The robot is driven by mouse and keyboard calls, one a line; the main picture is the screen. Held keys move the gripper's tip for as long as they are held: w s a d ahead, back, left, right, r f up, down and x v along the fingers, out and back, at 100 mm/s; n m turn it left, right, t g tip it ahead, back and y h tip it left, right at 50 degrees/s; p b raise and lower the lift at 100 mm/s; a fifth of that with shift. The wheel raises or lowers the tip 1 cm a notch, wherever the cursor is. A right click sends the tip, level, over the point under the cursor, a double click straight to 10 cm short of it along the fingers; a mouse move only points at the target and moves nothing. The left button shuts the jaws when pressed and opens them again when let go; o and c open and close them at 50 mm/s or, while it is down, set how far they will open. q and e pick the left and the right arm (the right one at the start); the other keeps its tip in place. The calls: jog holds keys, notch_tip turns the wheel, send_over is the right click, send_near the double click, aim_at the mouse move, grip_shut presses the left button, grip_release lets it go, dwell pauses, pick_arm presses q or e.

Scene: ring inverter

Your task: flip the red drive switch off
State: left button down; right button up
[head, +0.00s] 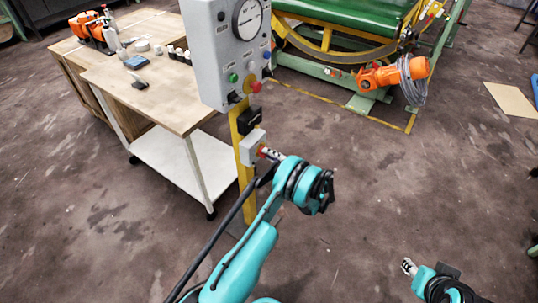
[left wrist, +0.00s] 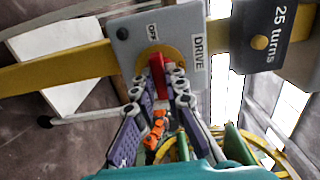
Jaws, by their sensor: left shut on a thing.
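The red drive switch (left wrist: 157,74) is a red handle on a round yellow plate, on a light grey box (left wrist: 126,50) labelled OFF and DRIVE. In the head view the box (head: 249,148) sits low on a yellow post. My left gripper (left wrist: 158,85) is shut on the red handle, with a finger on each side. In the head view my left gripper (head: 271,154) reaches the front of the box, and little of the handle shows. Which label the handle points to is hard to tell. My right gripper (head: 408,267) is at the lower right, away from the switch.
Above the switch are a black "25 turns" plate (left wrist: 262,33) and a grey control panel (head: 222,50) with a gauge and buttons. A wooden-topped workbench (head: 165,98) stands left. The floor at right is mostly clear.

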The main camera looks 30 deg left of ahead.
pick_arm(q)
jog(key=c, duration=1.6)
grip_release()
jog(key=shift+o, duration=0.2)
jog(key=s+d, duration=0.1)
jog(key=d, duration=1.1)
